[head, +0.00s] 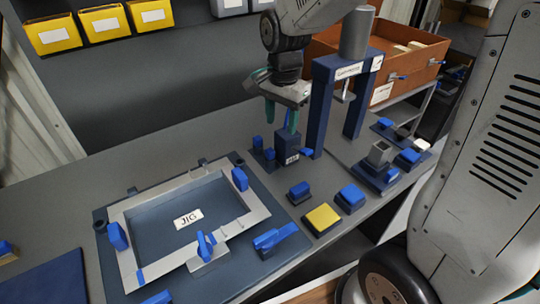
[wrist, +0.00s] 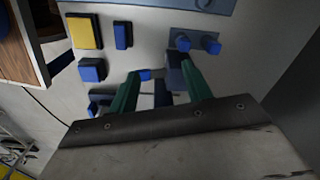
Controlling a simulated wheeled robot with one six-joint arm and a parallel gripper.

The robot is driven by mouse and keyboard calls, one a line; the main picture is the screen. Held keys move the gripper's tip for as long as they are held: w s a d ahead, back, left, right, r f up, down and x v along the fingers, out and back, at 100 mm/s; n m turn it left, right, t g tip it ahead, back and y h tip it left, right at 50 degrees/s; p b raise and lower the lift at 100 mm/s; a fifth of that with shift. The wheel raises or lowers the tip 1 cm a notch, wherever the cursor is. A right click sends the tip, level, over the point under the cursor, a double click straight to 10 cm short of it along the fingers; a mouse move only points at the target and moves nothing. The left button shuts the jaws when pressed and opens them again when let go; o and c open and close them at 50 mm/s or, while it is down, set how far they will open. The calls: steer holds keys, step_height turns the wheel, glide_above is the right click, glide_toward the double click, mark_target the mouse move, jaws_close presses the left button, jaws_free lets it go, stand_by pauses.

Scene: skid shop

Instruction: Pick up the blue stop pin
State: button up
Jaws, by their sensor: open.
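Several small blue pieces are in view, and I cannot tell for sure which is the stop pin. Two upright blue pegs (head: 257,143) stand on a dark base left of a dark blue labelled block (head: 288,150). The pegs also show in the wrist view (wrist: 183,42). A small blue piece (head: 307,153) sticks out at the block's right; a blue piece (wrist: 145,75) shows near the fingers in the wrist view. My gripper (head: 281,116) points down with green fingers open at the block's top. In the wrist view the gripper (wrist: 160,88) holds nothing that I can see.
A dark blue press frame (head: 318,105) stands close right of my gripper. The jig (head: 185,260) with a pale frame and blue clamps lies in front. A yellow-topped block (head: 322,218) and blue-topped blocks (head: 350,197) stand right of it. An orange crate (head: 412,70) is behind.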

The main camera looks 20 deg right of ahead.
mark_target(270, 150)
steer(key=w+f+m, duration=0.1)
steer(key=f, duration=0.1)
steer(key=w+f+m, duration=0.1)
steer(key=w+f, duration=0.1)
steer(key=w+a+f+m, duration=0.1)
steer(key=w+f, duration=0.1)
steer(key=shift+w+f, duration=0.1)
steer(key=shift+w, duration=0.1)
steer(key=shift+w+f+m, duration=0.15)
steer(key=shift+f+m, duration=0.15)
steer(key=f, duration=0.7)
steer(key=shift+w+d+f, duration=0.1)
steer(key=shift+d+f, duration=0.15)
steer(key=c, duration=1.1)
